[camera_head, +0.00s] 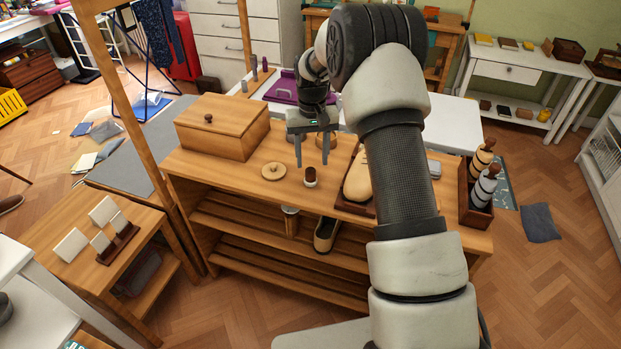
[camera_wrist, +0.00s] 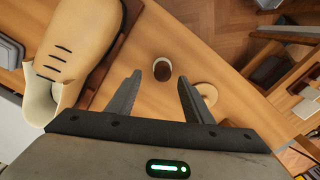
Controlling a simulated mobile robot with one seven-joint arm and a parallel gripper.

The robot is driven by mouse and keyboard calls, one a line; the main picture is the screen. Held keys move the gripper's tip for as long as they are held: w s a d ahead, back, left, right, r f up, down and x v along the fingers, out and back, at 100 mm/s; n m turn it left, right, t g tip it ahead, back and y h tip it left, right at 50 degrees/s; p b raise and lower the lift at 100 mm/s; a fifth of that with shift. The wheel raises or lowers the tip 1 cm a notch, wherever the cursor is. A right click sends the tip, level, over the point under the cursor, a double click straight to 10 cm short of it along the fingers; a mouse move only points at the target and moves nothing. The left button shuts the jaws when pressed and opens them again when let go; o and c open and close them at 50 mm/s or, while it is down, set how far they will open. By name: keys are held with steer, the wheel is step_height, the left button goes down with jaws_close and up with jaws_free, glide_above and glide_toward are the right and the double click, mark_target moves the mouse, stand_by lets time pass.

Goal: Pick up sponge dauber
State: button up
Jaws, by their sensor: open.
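The sponge dauber looks to be the small round piece with a dark brown top and a pale base (camera_head: 310,177) on the wooden bench top (camera_head: 225,170). My gripper (camera_head: 312,161) points down above the bench, close to the dauber, with its fingers apart and nothing between them. In the wrist view the dauber (camera_wrist: 162,69) shows between and just beyond the fingertips (camera_wrist: 159,78), apart from both fingers.
A round wooden disc with a knob (camera_head: 273,172) lies left of the dauber. A tan shoe (camera_head: 357,178) on a dark tray stands to the right, partly behind my arm. A wooden box (camera_head: 222,126) is at the back left. A dark caddy (camera_head: 475,212) holds rolled pieces.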

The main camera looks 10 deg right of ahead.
mark_target(311, 169)
steer(key=shift+a+f+b, duration=0.15)
steer(key=shift+f, duration=1.2)
steer(key=shift+a+f+b, duration=0.1)
steer(key=shift+f+b, duration=0.05)
steer(key=shift+f, duration=1.2)
steer(key=c, duration=1.1)
